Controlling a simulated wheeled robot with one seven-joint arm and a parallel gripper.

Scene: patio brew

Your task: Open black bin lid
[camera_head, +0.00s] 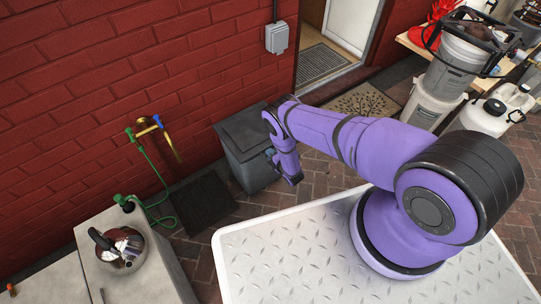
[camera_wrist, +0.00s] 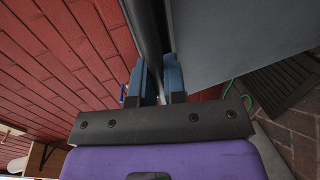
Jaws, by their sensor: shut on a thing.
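The dark grey bin (camera_head: 252,172) stands on the paving against the red brick wall. Its flat lid (camera_head: 240,128) lies across the top and looks closed. My gripper (camera_head: 271,154) is at the bin's right side, just below the lid's edge. In the wrist view my gripper (camera_wrist: 155,82) has its blue fingers on either side of a dark edge (camera_wrist: 147,35), which looks like the lid's rim. The grip point is small and partly hidden in the head view. A broad grey panel of the bin (camera_wrist: 235,40) fills the upper right of the wrist view.
A dark mat (camera_head: 195,205) lies left of the bin, below a tap (camera_head: 150,128) with a green hose. A stone counter with a kettle (camera_head: 120,248) is at lower left. A doormat (camera_head: 363,103) and buckets (camera_head: 457,65) are to the right.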

